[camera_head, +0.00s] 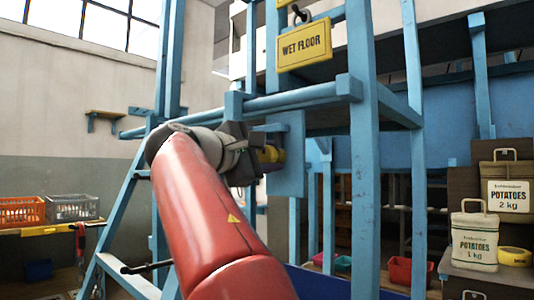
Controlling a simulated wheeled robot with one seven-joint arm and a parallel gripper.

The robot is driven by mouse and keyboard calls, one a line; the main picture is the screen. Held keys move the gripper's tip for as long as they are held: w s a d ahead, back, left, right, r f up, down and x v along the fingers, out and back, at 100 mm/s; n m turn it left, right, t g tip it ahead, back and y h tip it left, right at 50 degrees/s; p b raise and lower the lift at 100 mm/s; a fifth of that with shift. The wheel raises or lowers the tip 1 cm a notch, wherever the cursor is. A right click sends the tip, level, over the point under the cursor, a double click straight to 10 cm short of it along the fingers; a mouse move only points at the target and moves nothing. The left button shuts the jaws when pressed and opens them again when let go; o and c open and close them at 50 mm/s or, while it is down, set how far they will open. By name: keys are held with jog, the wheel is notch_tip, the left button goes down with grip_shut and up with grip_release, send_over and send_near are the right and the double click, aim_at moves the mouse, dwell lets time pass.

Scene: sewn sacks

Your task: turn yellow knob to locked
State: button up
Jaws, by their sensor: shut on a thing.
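The yellow knob (273,154) is mounted on a light-blue panel (291,177) of the blue frame, near the middle of the view. My gripper (258,155) is at the knob from the left and is shut on it. My red arm reaches up from the bottom and hides part of the gripper and the area left of the panel. The knob's markings and its turned position cannot be made out.
Blue posts (364,160) and rails stand close around my gripper. A yellow "WET FLOOR" sign (304,45) hangs above. Potato sacks (475,238) stand at right beside a roll of yellow tape (514,256). An orange crate (22,211) and a grey crate (72,207) sit at left.

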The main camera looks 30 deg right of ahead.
jog(key=shift+n, duration=0.4)
jog(key=o, duration=1)
jog(key=shift+a, duration=0.1)
jog(key=b+v, duration=0.1)
jog(key=v, duration=0.6)
jog(key=shift+s+a, duration=0.1)
jog(key=shift+a, duration=0.25)
